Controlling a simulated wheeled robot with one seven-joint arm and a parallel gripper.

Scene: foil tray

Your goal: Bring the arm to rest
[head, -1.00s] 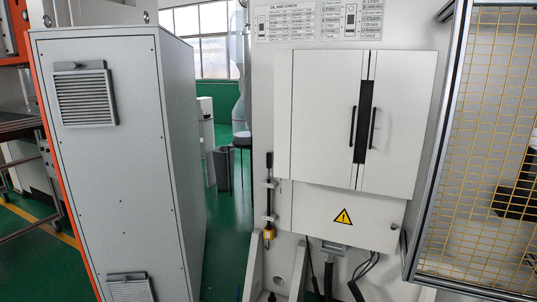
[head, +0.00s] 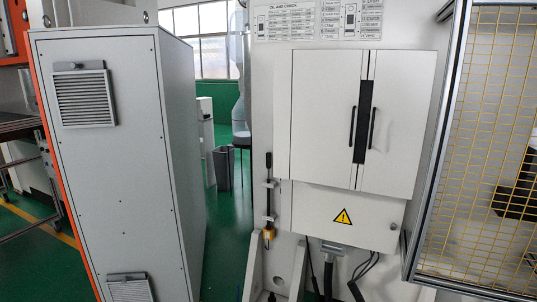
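My arm and gripper do not show in the head view. No foil tray shows either. The view is filled by factory equipment standing on a green floor.
A tall grey cabinet (head: 120,180) with vents stands at the left. A white machine panel with a double-door box (head: 325,115) and a yellow warning sign (head: 343,216) is in the middle. A yellow mesh guard (head: 480,150) stands at the right. Green floor (head: 228,240) shows between cabinet and panel.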

